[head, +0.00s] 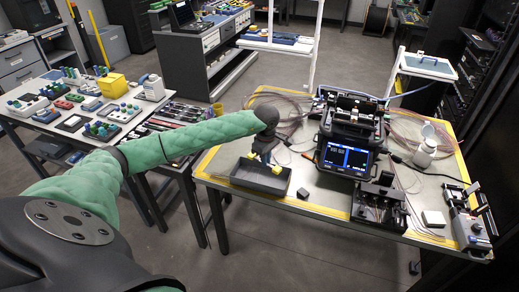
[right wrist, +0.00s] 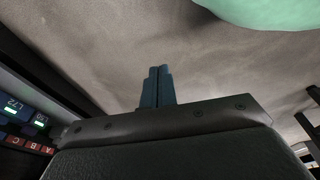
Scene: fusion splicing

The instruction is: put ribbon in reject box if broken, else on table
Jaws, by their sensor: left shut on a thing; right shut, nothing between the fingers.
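My left gripper (head: 265,156) is shut on the ribbon, low over the near left part of the work table. Two small yellow pieces (head: 276,170) show at the sides of its blue fingers and appear to belong to the ribbon. The ribbon strand is too small to see, so I cannot tell whether it is broken. A black open box (head: 257,190), apparently the reject box, is directly below the gripper. I cannot tell if the yellow pieces are above or inside its rim. My right gripper (right wrist: 157,84) is shut and empty in the right wrist view, over grey floor.
The splicer (head: 347,150) with a lit blue screen stands right of the box. A black fixture (head: 379,204) and a small dark block (head: 303,193) are nearby. A white bottle (head: 426,148) stands farther right. Loose cables lie behind. Bare table shows around the dark block.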

